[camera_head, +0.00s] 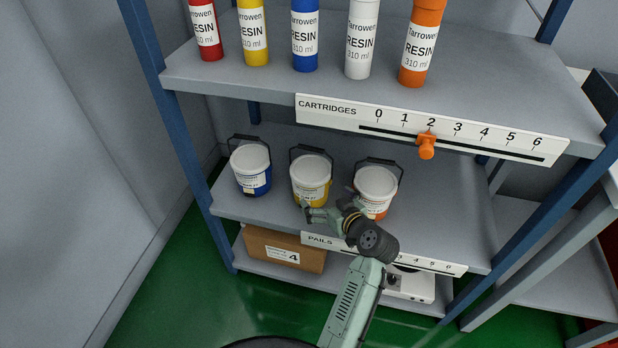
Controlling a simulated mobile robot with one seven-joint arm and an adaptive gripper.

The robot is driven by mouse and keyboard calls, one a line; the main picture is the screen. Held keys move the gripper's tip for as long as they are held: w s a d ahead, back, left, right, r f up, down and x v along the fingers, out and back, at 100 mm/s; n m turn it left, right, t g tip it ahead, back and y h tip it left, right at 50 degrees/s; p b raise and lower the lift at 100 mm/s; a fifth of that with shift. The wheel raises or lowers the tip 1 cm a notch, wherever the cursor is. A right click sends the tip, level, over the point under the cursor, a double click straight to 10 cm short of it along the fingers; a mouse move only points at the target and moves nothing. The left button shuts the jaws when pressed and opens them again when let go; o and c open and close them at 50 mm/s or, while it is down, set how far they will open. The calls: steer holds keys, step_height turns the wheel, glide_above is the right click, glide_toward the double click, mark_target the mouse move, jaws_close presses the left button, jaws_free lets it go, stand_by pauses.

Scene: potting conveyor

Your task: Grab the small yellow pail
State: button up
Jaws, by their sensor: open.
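The small yellow pail (312,192) stands upright on the middle shelf (430,200), between two other pails. It has a white lid, a white label and a dark handle raised behind the lid. My gripper (328,200) is open at the front right of the yellow pail. One finger overlaps the pail's lower front in the picture, and the other is near the gap beside the orange pail. I cannot tell whether a finger touches either pail. The gripper hides part of the yellow pail's lower right side.
A blue pail (252,178) stands left and an orange pail (375,188) close on the right. Resin cartridges (305,40) line the upper shelf above, with an orange slider (427,146) on its front strip. A cardboard box (270,238) sits on the bottom shelf. Blue posts (170,110) flank the rack.

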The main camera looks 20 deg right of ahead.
mark_target(311, 173)
steer(key=x, duration=0.3)
steer(key=p+x, duration=0.1)
steer(key=x, duration=0.4)
steer(key=shift+w+f+p, duration=0.2)
steer(key=shift+f+p, duration=0.15)
steer(key=shift+f, duration=0.05)
steer(key=shift+c, duration=0.4)
steer(key=shift+d, duration=0.1)
steer(key=c, duration=1.5)
steer(key=shift+r, duration=0.15)
steer(key=shift+c, duration=0.3)
steer(key=shift+r, duration=0.15)
